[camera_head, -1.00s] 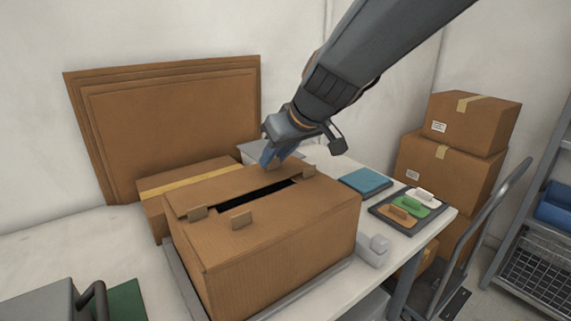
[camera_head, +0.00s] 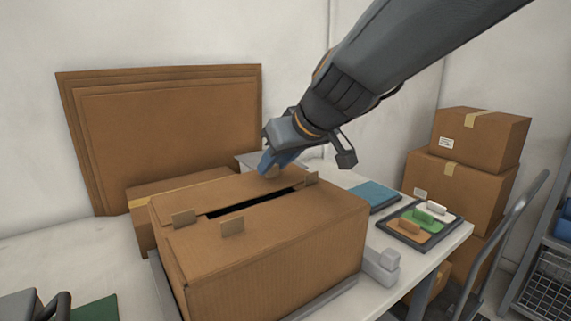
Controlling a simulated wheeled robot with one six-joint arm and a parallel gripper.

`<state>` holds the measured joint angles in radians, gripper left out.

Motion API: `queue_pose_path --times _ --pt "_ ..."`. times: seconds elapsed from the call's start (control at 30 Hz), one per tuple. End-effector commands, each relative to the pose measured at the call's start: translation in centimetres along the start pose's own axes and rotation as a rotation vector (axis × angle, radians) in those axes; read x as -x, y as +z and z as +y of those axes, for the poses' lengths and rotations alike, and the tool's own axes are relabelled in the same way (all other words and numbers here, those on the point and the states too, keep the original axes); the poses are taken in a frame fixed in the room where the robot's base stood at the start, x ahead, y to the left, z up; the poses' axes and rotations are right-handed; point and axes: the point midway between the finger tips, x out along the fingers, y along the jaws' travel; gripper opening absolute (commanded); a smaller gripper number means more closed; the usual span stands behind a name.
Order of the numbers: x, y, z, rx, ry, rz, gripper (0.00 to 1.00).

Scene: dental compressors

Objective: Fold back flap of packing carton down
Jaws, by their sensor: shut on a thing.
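The brown packing carton (camera_head: 275,262) stands on the table in the head view. Its back flap (camera_head: 205,197) lies nearly flat across the rear of the top, and the front flap (camera_head: 265,222) lies across the front. A narrow dark slot (camera_head: 245,203) shows between them. Small cardboard tabs stand up at the left (camera_head: 185,219), front (camera_head: 232,227) and right (camera_head: 312,178). My gripper (camera_head: 272,168) reaches down from the upper right, its blue fingers shut on a tab at the back flap's edge. The fingers partly hide that tab.
Flat cardboard sheets (camera_head: 165,125) lean on the wall behind a taped box (camera_head: 140,204). To the right lie a teal pad (camera_head: 375,195) and a tray (camera_head: 447,232) of coloured pieces. Stacked boxes (camera_head: 462,180) and a hand truck (camera_head: 500,235) stand farther right.

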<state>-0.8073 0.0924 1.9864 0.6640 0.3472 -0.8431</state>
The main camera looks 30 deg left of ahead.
Motion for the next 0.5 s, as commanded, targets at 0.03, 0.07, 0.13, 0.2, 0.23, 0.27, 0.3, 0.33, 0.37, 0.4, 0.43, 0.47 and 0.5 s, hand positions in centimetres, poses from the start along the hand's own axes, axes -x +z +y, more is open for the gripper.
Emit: queue_pose_path --times 0.03,0.07,0.13,0.2,0.23,0.27,0.3,0.33,0.37,0.4,0.43,0.47,0.5 --pt "-0.09 0.23 0.08 -0.001 0.0 -0.004 0.31" --pt "-0.1 0.25 0.07 -0.001 0.0 -0.004 0.36" --pt "-0.1 0.27 0.06 -0.001 0.0 -0.005 0.47" --pt "-0.1 0.26 0.04 -0.001 -0.001 -0.005 0.47" --pt "-0.1 0.26 0.03 -0.001 -0.001 -0.005 0.47" --pt "-0.1 0.26 0.03 -0.001 -0.001 -0.005 0.47" --pt "-0.1 0.26 0.02 -0.001 -0.001 -0.005 0.47" --pt "-0.1 0.25 0.02 -0.001 -0.001 -0.005 0.47" --pt "-0.1 0.25 0.02 0.0 -0.001 -0.005 0.47" --pt "-0.06 0.25 0.01 0.0 -0.001 -0.005 0.47" --pt "0.02 0.24 0.01 0.0 -0.001 -0.005 0.47" --pt "0.16 0.22 0.01 0.0 -0.001 -0.004 0.47" --pt "0.46 0.2 0.01 0.0 -0.001 -0.004 0.47"
